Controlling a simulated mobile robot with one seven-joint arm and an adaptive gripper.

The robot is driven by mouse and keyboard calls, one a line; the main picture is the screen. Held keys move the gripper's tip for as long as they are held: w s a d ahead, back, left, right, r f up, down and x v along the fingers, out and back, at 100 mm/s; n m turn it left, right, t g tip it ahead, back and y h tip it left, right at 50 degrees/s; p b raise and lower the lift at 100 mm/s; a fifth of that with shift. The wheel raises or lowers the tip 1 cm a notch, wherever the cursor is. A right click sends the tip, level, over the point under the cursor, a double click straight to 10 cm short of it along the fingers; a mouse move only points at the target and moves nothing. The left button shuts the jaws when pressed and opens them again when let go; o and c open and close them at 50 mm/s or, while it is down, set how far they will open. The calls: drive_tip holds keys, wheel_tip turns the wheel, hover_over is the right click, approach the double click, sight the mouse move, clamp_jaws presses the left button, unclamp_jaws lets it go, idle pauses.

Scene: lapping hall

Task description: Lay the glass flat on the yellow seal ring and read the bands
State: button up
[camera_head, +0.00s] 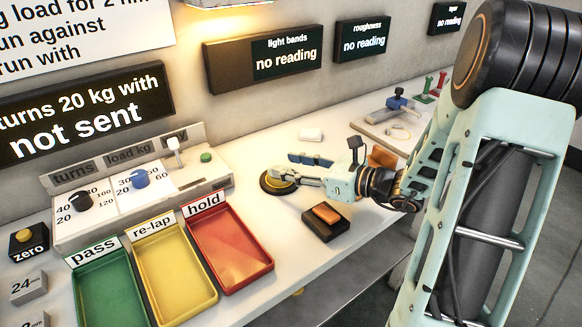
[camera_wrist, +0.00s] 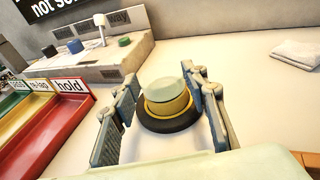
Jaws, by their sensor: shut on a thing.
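The yellow seal ring (camera_wrist: 163,108) sits on a round black base (camera_wrist: 168,124) on the bench; in the head view the black base (camera_head: 273,187) shows at my fingertips. A pale greenish disc, which looks like the glass (camera_wrist: 166,90), is over the ring, roughly level and centred. Whether it touches the ring all round I cannot tell. My gripper (camera_head: 290,177) reaches in from the right, its fingers on either side of the glass in the wrist view (camera_wrist: 163,88), shut on it. The light bands display (camera_head: 287,57) reads "no reading".
Green pass (camera_head: 88,262), yellow re-lap (camera_head: 152,257) and red hold (camera_head: 208,236) trays stand left of the ring. A dark block with an orange top (camera_head: 326,222) lies close in front of my gripper. A white cloth (camera_head: 311,134) lies behind. The knob console (camera_head: 70,229) is at left.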

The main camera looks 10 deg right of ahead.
drive_tip(key=shift+f, duration=0.1)
drive_tip(key=o, duration=0.8)
drive_tip(key=shift+f, duration=0.1)
drive_tip(key=o, duration=0.4)
drive_tip(key=shift+r, duration=0.25)
drive_tip(key=p+v, duration=0.2)
drive_tip(key=v, duration=1)
